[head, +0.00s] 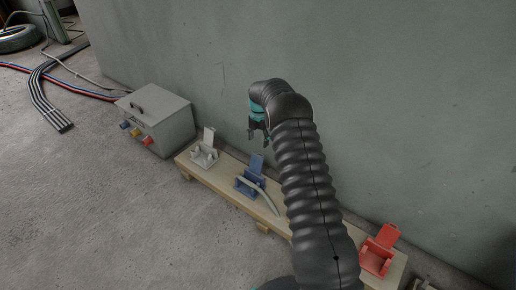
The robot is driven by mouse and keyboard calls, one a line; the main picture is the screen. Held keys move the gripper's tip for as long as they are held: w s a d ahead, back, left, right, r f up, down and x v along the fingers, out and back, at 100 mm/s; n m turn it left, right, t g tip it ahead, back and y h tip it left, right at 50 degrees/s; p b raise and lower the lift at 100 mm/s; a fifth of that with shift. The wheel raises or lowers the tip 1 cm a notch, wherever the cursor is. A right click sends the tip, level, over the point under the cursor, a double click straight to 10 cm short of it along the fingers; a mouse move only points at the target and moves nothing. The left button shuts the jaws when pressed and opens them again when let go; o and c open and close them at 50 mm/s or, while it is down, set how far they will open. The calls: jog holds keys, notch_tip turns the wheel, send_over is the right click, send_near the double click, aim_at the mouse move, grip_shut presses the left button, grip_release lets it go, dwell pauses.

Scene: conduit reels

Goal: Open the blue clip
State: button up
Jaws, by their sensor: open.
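The blue clip (249,183) sits on a low wooden bench (223,181) against the wall. Its flap (257,163) stands up, tilted, above its base, so the clip looks open. A short grey conduit piece (264,197) runs from the blue clip's base along the bench to the right. My gripper (259,138) is open and empty, pointing down. In the picture it appears just above the blue clip's flap; it looks apart from it, but the exact gap in depth is unclear.
A white clip (203,156) with a raised flap stands left on the bench, and a red clip (377,256) at the right end. A grey box (165,120) with coloured sockets stands further left. My arm hides part of the bench. The concrete floor in front is clear.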

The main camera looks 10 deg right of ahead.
jog(key=shift+r, duration=0.95)
